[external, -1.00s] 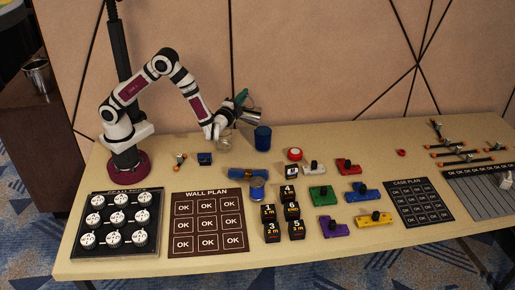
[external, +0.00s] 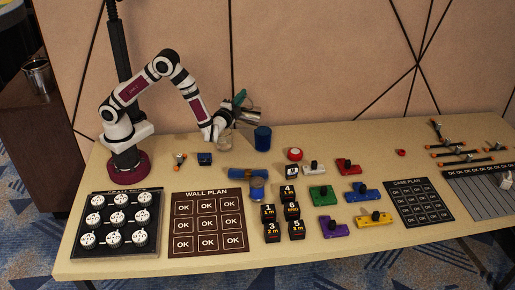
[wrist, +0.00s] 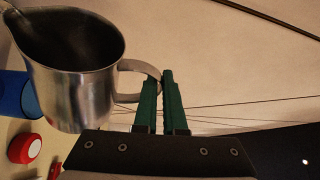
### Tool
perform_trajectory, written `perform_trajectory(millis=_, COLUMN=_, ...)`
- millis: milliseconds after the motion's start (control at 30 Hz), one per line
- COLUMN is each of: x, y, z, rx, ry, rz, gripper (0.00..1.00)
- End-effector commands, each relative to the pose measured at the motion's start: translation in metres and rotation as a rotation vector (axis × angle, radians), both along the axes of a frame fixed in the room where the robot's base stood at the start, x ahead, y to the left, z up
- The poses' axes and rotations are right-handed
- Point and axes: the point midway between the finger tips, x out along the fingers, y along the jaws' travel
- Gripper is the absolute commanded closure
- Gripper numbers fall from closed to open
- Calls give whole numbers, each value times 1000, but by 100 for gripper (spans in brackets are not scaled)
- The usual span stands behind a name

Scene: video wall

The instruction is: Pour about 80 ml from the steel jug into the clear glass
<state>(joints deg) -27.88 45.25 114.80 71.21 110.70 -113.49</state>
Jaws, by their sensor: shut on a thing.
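The steel jug (wrist: 75,85) fills the left of the wrist view, its handle at the right and its dark mouth at the top. I cannot tell how much liquid is inside. My gripper (wrist: 163,95) has green fingers shut on the jug's handle. In the external view the jug (external: 246,113) is held above the table, apparently tilted, and my gripper (external: 238,100) is beside it. The clear glass (external: 225,141) stands on the table, below and to the left of the jug. Its contents are too small to tell, and no stream is clear.
A blue cup (external: 263,138) stands close to the right of the glass. Boards and coloured blocks fill the front. The wall is close behind.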

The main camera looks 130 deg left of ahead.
Motion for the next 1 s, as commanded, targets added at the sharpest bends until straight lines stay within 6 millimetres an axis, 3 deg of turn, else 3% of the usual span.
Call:
perform_trajectory(millis=700, x=-4, y=-3, z=-3, rx=27, ry=-43, rz=0, gripper=100)
perform_trajectory(millis=767, x=4, y=2, z=1, rx=5, ry=-13, rz=-1, gripper=100)
perform_trajectory(millis=833, x=25, y=17, z=8, rx=-60, ry=83, rz=-5, gripper=100)
perform_trajectory(millis=1000, x=35, y=23, z=10, rx=-137, ry=200, rz=-5, gripper=100)
